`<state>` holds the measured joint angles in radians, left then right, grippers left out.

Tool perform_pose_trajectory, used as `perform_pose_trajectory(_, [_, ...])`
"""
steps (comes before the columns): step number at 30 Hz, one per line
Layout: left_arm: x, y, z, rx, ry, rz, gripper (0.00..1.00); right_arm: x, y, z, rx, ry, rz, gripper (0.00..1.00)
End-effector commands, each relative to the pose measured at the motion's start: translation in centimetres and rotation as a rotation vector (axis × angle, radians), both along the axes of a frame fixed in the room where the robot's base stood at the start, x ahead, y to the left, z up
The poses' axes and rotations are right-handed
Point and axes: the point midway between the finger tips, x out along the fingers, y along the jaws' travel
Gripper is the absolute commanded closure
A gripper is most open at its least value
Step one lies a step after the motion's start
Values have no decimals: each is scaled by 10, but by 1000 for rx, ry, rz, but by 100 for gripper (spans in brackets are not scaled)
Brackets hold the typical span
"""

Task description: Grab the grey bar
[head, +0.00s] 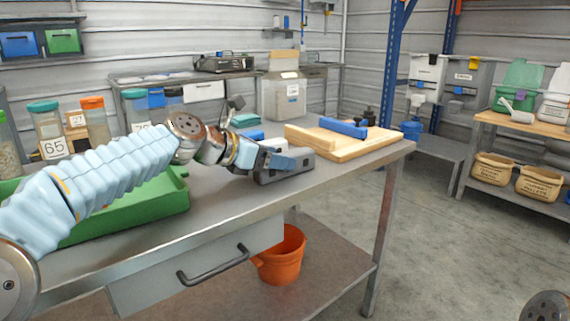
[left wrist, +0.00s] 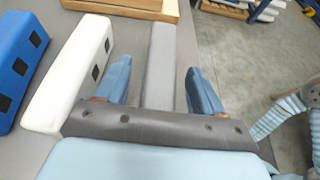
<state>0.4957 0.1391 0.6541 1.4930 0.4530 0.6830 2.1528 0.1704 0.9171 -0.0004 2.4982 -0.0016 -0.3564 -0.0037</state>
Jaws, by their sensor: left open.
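The grey bar (left wrist: 160,65) lies on the metal bench and runs between the two blue fingers of my left gripper (left wrist: 158,85) in the left wrist view. The fingers are open, with a gap on each side of the bar. In the head view my left gripper (head: 282,161) is at the grey bar (head: 304,165) and partly covers it. The bar's near end is hidden under the gripper's palm in the wrist view. My right gripper does not show.
A white bar (left wrist: 72,75) lies close left of the gripper, with a blue bar (left wrist: 22,55) beyond it. A wooden board (head: 365,148) bearing another blue bar (head: 343,128) lies beyond. A green tray (head: 130,217) is at the left. The bench's front edge is near.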

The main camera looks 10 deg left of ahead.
Motion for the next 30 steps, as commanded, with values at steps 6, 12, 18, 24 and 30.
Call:
perform_pose_trajectory(6, [8, -7, -4, 1, -2, 1, 32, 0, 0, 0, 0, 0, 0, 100])
perform_pose_trajectory(12, [8, -7, -4, 1, -1, 1, 43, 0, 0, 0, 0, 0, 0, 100])
perform_pose_trajectory(18, [8, -7, -4, 1, -1, 1, 73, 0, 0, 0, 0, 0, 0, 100])
perform_pose_trajectory(24, [8, -7, -4, 1, -2, 0, 93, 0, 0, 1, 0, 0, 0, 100])
perform_pose_trajectory(30, [8, -7, 2, 1, -4, 0, 93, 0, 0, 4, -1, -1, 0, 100])
